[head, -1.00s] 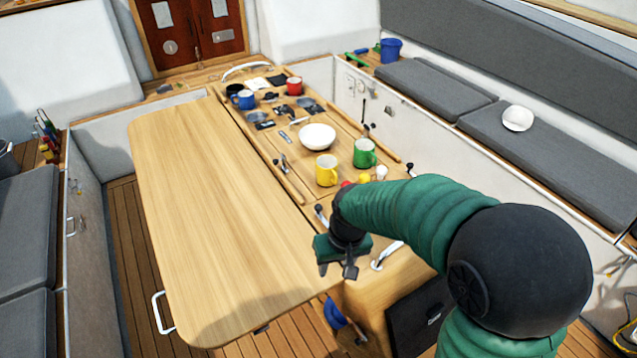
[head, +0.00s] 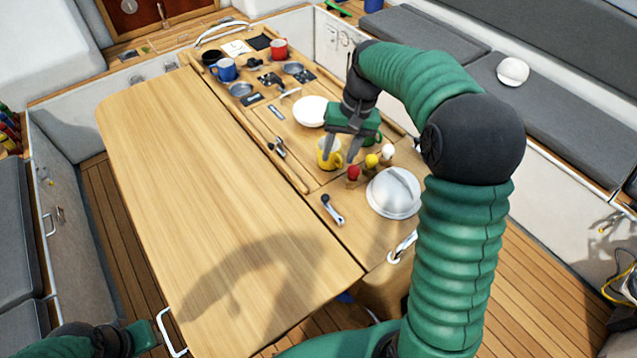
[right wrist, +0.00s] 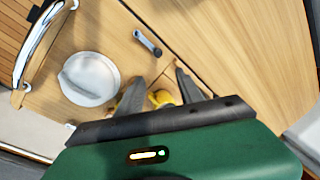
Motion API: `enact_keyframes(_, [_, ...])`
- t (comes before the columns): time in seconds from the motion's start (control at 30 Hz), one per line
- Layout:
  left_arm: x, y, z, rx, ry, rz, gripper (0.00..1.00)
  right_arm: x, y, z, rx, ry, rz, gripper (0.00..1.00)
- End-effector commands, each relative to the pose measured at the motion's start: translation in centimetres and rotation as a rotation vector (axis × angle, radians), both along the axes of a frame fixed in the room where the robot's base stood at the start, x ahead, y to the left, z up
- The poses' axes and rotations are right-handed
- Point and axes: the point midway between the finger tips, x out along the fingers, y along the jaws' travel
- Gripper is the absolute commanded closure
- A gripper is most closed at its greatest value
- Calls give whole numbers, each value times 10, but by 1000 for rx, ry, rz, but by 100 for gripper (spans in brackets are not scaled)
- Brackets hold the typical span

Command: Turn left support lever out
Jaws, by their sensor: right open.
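Two small levers with dark knobs lie on the middle part of the table. The nearer lever (head: 332,209) is by the seam with the left leaf, and it also shows in the right wrist view (right wrist: 147,41). The farther lever (head: 278,148) is up the same seam. I cannot tell which is the left support lever. My right gripper (head: 343,157) is open above the yellow mug, beyond and apart from the nearer lever; its fingers also show in the right wrist view (right wrist: 160,82). My left gripper (head: 135,338) is at the lower left corner, partly cut off.
The yellow mug (head: 327,154), white bowl (head: 310,111), red, yellow and white knobs and a domed white lid (head: 394,193) crowd the table's right side. A metal handrail (head: 402,247) is at the near end. The left leaf (head: 210,180) is clear.

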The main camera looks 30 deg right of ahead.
Motion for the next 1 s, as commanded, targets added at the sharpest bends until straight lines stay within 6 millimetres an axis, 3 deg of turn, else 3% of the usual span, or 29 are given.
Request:
enact_keyframes(0.4, [0, 0, 13, 0, 0, 0, 64, 12, 18, -101, 3, 11, 2, 57])
enact_keyframes(0.6, [0, 0, 19, 0, 0, 0, 64, 14, 26, -143, 1, 8, 4, 57])
enact_keyframes(0.77, [0, 0, 21, 0, 0, 0, 64, 15, 28, -157, -2, 3, 2, 57])
enact_keyframes(1.0, [0, 0, 20, 0, 0, 0, 64, 17, 28, -160, -2, 4, 3, 57])
